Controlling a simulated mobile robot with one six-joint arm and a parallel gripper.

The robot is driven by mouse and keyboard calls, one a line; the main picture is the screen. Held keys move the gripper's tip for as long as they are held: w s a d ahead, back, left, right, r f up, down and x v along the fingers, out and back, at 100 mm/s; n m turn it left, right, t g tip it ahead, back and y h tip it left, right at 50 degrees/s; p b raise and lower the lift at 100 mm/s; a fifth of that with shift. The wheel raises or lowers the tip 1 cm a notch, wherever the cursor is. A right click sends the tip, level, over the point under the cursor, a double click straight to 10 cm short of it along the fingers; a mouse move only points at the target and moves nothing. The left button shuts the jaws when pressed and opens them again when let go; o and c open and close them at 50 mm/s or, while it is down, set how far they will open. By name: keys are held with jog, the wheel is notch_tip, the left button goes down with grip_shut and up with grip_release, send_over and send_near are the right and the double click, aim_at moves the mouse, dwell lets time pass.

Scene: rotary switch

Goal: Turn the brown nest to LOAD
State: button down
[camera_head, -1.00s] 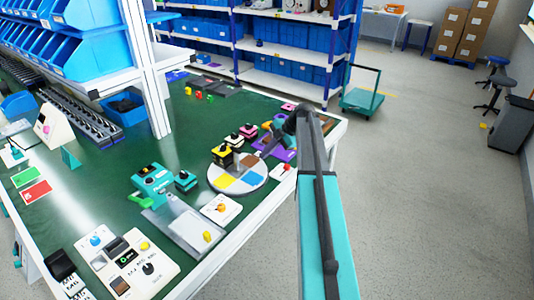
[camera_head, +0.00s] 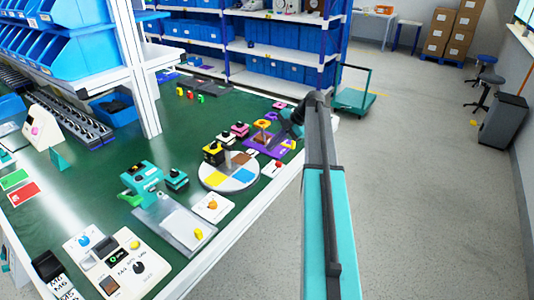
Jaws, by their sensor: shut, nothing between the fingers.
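A round turntable (camera_head: 207,183) lies on the green table, with coloured sectors. Its brown nest (camera_head: 241,158) is on the far right part, near my gripper; the blue nest (camera_head: 244,175) is at the near right and the yellow nest (camera_head: 216,181) at the near left. A yellow and black block (camera_head: 213,153) stands at the disc's far left edge. I cannot read a LOAD label. My gripper (camera_head: 281,140) is shut and empty, to the right of the disc and apart from it, by the purple tray (camera_head: 258,146). The arm hides part of that corner.
Pink and black blocks (camera_head: 240,129) stand behind the disc. A white plate with an orange knob (camera_head: 213,206) lies in front, near a grey tray (camera_head: 170,227). A teal device (camera_head: 142,178) and a control panel (camera_head: 128,262) are to the left.

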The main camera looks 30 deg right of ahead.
jog(key=shift+b+v, duration=0.3)
jog(key=shift+v, duration=2.2)
jog(key=shift+w+d, duration=0.1)
jog(key=shift+d, duration=0.05)
